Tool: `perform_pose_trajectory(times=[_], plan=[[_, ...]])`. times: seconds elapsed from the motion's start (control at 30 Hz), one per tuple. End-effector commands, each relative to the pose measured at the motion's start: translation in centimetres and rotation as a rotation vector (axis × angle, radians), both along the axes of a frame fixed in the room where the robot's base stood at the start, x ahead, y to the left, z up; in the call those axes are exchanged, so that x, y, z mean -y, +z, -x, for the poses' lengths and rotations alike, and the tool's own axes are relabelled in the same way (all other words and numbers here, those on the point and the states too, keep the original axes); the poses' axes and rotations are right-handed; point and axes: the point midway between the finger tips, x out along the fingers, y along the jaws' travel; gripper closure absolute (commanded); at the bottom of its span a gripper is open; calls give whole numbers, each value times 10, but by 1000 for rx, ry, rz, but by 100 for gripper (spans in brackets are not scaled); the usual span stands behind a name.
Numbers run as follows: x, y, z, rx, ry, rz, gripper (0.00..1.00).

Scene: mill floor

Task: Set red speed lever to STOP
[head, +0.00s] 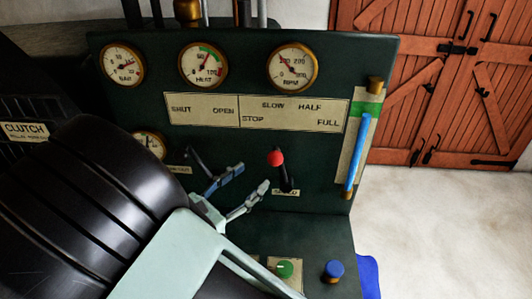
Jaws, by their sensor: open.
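The red speed lever has a round red knob (276,158) on a short dark stem, in front of the dark green panel (330,150). The stem rises from a small labelled plate (286,192) and leans slightly left of upright. The words STOP, SLOW, HALF and FULL are on the right half of a cream plate (215,110) above it. My gripper (252,177) is open, just left of and slightly below the red knob. Its fingers are apart and hold nothing, and I see no contact with the lever.
A second dark lever (197,160) stands left, partly behind my gripper, under SHUT and OPEN. Round gauges (203,65) line the panel's top. A blue-filled sight tube (357,150) is at right. A green knob (284,269) and a blue knob (333,270) sit below.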

Motion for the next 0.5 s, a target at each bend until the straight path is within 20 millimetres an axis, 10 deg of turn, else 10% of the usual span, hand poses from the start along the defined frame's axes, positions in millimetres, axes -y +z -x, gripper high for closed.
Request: perform_pose_trajectory(times=[0.5], plan=[[52,2,-70,0,-6,0,53]])
